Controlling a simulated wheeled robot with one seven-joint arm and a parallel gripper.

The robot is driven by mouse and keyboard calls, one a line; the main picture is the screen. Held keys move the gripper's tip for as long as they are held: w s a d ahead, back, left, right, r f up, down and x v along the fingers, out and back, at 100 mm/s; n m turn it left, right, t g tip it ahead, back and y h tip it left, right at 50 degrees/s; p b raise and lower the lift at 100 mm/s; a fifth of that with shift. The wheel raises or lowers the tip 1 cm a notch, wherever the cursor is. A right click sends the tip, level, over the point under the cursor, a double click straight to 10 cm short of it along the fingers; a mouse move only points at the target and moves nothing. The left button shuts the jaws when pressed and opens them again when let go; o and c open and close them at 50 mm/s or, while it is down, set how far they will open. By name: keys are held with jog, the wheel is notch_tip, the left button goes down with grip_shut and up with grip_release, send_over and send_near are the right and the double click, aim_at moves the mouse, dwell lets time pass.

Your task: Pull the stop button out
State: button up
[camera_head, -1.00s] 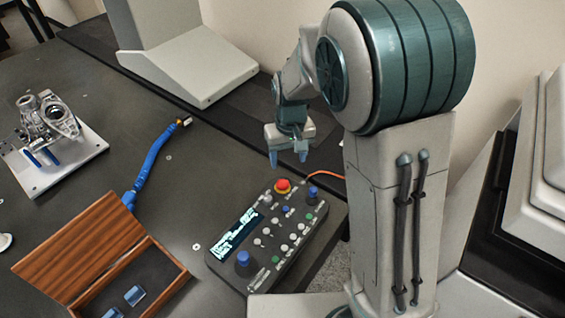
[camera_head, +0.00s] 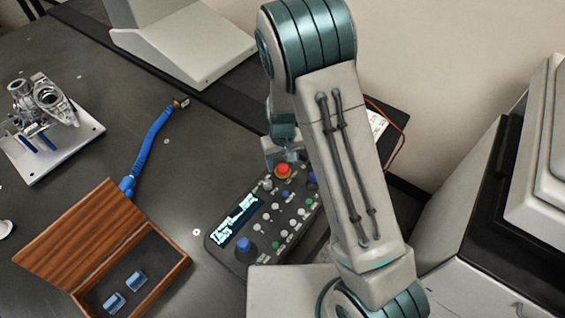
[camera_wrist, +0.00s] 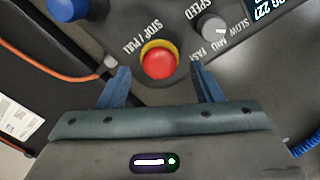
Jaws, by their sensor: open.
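The red stop button (camera_head: 283,170) with a yellow ring sits at the far end of the dark control panel (camera_head: 229,262). In the wrist view the stop button (camera_wrist: 160,62) lies between and just beyond the fingertips of my gripper (camera_wrist: 160,80). The two blue fingers are open, one on each side of it, and nothing is held. Whether they are level with the button is hard to tell. In the head view my gripper (camera_head: 284,150) is right behind the button, partly hidden by my arm.
A blue knob (camera_wrist: 68,8) and a grey speed knob (camera_wrist: 209,28) flank the button. An orange cable (camera_wrist: 60,72) runs beside the panel. An open wooden box (camera_head: 165,285), a blue cable (camera_head: 152,140) and a metal fixture (camera_head: 60,150) lie further left on the table.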

aim_at(282, 168)
jog(key=shift+f, duration=0.9)
grip_shut()
jog(key=shift+w+r, duration=0.15)
jog(key=shift+r, duration=0.45)
grip_release()
notch_tip(282, 168, up, 14)
jog(key=shift+b, duration=0.35)
